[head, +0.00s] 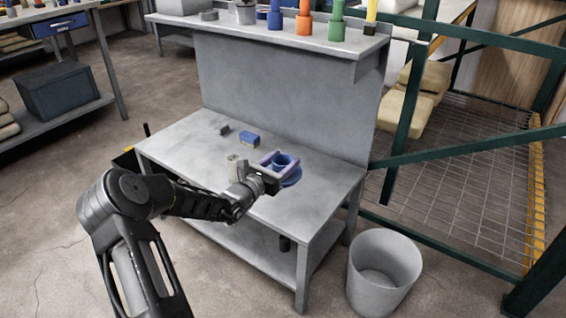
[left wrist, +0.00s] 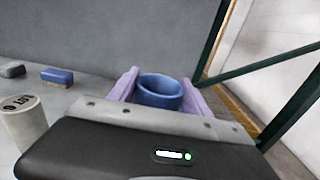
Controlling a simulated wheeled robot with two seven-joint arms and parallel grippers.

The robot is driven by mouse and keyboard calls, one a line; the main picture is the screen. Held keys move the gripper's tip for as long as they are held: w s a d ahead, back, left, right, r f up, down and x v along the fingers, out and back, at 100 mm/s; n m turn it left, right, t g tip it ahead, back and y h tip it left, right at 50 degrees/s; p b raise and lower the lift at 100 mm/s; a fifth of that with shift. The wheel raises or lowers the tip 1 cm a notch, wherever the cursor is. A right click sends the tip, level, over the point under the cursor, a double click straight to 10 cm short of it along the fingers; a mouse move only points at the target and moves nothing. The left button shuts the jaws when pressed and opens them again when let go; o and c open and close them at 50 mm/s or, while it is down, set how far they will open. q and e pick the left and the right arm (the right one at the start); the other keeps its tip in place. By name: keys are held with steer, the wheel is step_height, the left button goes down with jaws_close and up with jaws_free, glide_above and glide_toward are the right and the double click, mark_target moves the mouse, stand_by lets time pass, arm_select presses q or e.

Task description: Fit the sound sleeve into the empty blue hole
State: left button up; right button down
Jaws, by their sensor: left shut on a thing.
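My left gripper (head: 279,162) has purple fingers and is shut on a blue sleeve (head: 284,161) above the right part of the grey workbench (head: 205,142). In the left wrist view the open-topped sleeve (left wrist: 159,91) sits upright between the two fingers (left wrist: 161,88). A wider blue round piece (head: 293,178) shows below and right of the gripper in the head view. The gripper and sleeve partly cover it, so its hole and the gap to the sleeve cannot be made out. My right gripper is in neither view.
A pale marked cylinder (head: 233,165) stands close left of the gripper. A blue block (head: 249,138) and a dark block (head: 224,129) lie farther back. Coloured pieces, including an orange one (head: 304,27), line the upper shelf (head: 262,31). A grey bin (head: 383,268) stands right of the bench.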

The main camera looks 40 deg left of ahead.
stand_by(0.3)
arm_select(q)
steer(key=s+d+r+m+h, duration=0.1)
steer(key=s+d+r+h, duration=0.1)
steer(key=d, duration=0.8)
steer(key=s+d+r+m+h, duration=0.1)
steer(key=d+r, duration=0.3)
steer(key=d, duration=0.5)
steer(key=s+d+r+m+h, duration=0.1)
steer(key=s+d+r+h, duration=0.1)
steer(key=d, duration=0.8)
steer(key=shift+s+d+r+m+g+h, duration=0.3)
steer(key=shift+d+r+g, duration=0.1)
steer(key=shift+r, duration=0.35)
